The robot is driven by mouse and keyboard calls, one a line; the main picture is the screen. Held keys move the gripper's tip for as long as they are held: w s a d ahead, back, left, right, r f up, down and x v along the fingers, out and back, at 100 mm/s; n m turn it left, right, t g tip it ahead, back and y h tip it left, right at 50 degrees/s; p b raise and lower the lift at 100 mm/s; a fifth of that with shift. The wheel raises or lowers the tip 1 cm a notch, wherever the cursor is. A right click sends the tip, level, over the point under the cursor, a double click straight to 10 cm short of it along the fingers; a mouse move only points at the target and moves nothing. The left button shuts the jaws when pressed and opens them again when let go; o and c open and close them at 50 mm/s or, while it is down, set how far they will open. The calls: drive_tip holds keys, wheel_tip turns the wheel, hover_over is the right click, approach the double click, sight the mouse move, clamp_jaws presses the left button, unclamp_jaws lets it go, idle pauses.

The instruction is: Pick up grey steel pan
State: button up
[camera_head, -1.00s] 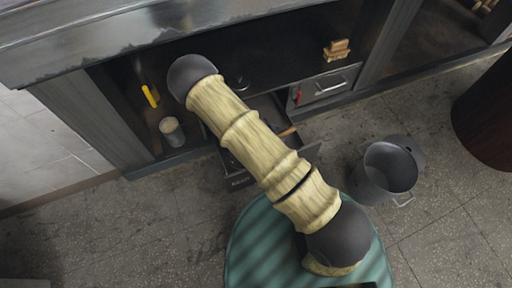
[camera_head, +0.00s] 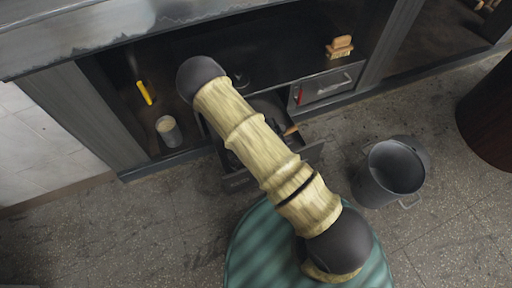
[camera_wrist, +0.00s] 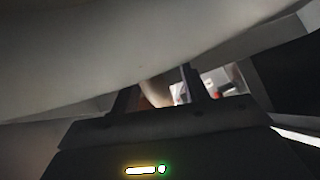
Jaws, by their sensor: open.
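I cannot make out the grey steel pan for sure. In the wrist view a large smooth pale grey surface (camera_wrist: 150,50) fills the upper part, very close to the camera; I cannot tell if it is the pan. My gripper (camera_wrist: 158,84) shows there as two dark upright fingers, open, with a pale rounded shape behind them. In the head view my arm reaches into the cabinet under the grill and hides my gripper. An open drawer (camera_head: 238,181) lies beneath the arm, with dark contents partly hidden by it.
A grey bucket (camera_head: 396,168) stands on the floor at the right. Floor at the left is clear.

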clamp_jaws()
wheel_tip(320, 180, up, 10)
drive_tip(key=p, duration=0.6)
idle(0.6)
